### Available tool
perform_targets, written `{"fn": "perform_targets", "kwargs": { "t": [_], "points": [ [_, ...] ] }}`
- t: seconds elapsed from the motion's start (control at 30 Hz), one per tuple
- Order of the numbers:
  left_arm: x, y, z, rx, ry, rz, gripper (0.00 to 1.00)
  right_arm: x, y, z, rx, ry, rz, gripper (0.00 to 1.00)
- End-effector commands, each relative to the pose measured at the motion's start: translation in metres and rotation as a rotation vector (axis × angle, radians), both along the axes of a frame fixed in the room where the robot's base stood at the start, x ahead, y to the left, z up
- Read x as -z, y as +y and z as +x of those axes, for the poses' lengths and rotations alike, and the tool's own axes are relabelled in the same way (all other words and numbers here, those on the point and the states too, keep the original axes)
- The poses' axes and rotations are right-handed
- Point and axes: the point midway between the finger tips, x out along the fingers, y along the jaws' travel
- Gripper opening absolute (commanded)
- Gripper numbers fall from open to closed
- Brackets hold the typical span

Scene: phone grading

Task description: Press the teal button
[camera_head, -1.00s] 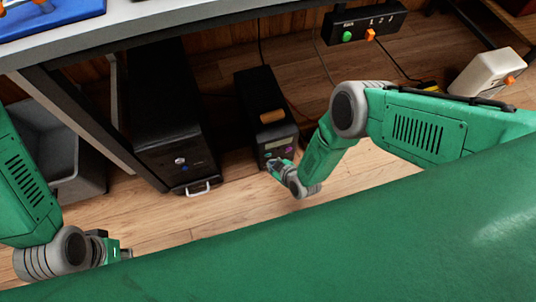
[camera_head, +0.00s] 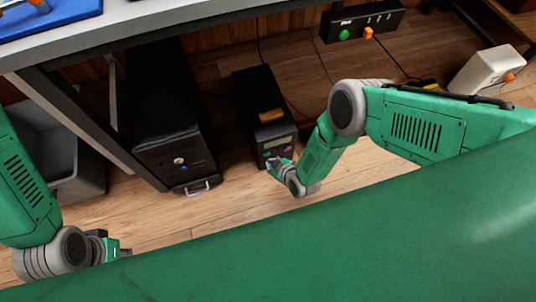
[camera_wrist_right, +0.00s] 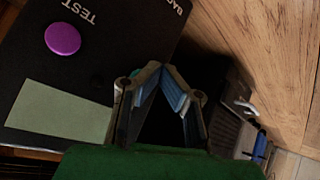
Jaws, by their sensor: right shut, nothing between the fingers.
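A black box (camera_head: 259,92) stands on the floor. Its front panel (camera_wrist_right: 95,75) carries a pale display (camera_wrist_right: 62,112), which also shows in the head view (camera_head: 278,143). A purple button (camera_wrist_right: 62,39) sits under the word TEST. A small teal patch (camera_wrist_right: 134,78), likely the teal button, shows behind one finger in the wrist view and is mostly hidden. My right gripper (camera_wrist_right: 163,68) is shut and empty, its tips close in front of the panel; contact cannot be told. It also shows in the head view (camera_head: 271,164). My left gripper (camera_head: 118,248) is low at left, mostly hidden.
A black computer tower (camera_head: 168,110) stands left of the box, with a grey bin (camera_head: 85,165) farther left under a table (camera_head: 200,22). A control strip (camera_head: 362,24) with green and orange parts hangs at upper right. A white unit (camera_head: 484,70) lies at right.

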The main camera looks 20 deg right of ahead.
Motion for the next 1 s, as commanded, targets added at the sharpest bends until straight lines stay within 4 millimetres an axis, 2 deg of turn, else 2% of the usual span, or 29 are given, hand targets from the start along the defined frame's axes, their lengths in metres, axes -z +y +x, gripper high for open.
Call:
{"fn": "perform_targets", "kwargs": {
  "t": [0.3, 1.0],
  "points": [
    [0.0, 0.0, 0.0, 0.0, 0.0, 0.0, 0.0, -0.002, 0.003, 0.008, -0.001, -0.001, 0.0, 0.0],
    [0.0, 0.0, 0.0, 0.0, 0.0, 0.0, 0.0, -0.002, 0.003, 0.012, 0.0, 0.0, 0.0, 0.0]
  ]
}}
